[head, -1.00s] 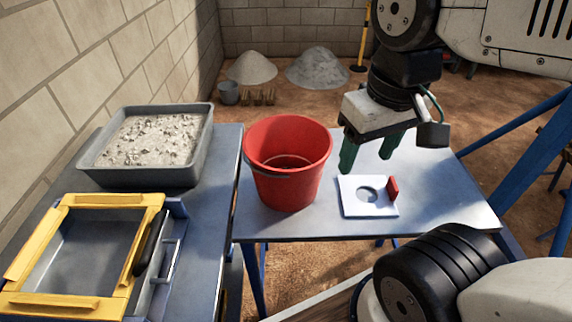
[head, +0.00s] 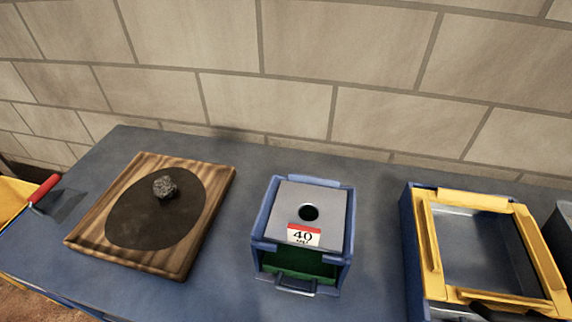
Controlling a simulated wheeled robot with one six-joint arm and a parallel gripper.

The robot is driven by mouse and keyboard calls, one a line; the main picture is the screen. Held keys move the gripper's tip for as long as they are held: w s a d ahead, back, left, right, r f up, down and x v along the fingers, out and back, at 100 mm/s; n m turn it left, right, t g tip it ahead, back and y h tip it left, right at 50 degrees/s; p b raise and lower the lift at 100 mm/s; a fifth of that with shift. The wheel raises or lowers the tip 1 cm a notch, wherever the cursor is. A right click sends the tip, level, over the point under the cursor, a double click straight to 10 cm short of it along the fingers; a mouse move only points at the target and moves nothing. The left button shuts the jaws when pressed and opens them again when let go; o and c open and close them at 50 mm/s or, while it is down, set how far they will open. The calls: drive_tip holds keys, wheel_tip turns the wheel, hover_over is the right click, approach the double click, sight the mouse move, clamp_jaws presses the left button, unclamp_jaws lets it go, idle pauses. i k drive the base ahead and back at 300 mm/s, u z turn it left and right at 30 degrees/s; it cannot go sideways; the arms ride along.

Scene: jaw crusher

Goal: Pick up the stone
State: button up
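The stone (head: 165,187) is a small, dark grey, rough lump. It rests on a dark round patch (head: 150,222) on a wooden board (head: 88,226), towards the left of the blue-grey table in the head view. Nothing touches it from above. My gripper is outside the head view now, so I cannot see whether it is open or shut.
A blue box (head: 262,228) with a round hole in its grey top and a "40" label stands right of the board. A yellow-framed tray (head: 428,245) is further right. A red-handled tool (head: 45,190) lies at the left edge. A block wall (head: 300,60) rises behind.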

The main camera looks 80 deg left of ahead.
sight(166, 187)
drive_tip(key=k, duration=0.6)
drive_tip(key=u, duration=2.8)
drive_tip(key=k, duration=1.05)
drive_tip(key=u, duration=0.9)
drive_tip(key=i, duration=1.45)
drive_tip(key=z, duration=0.7)
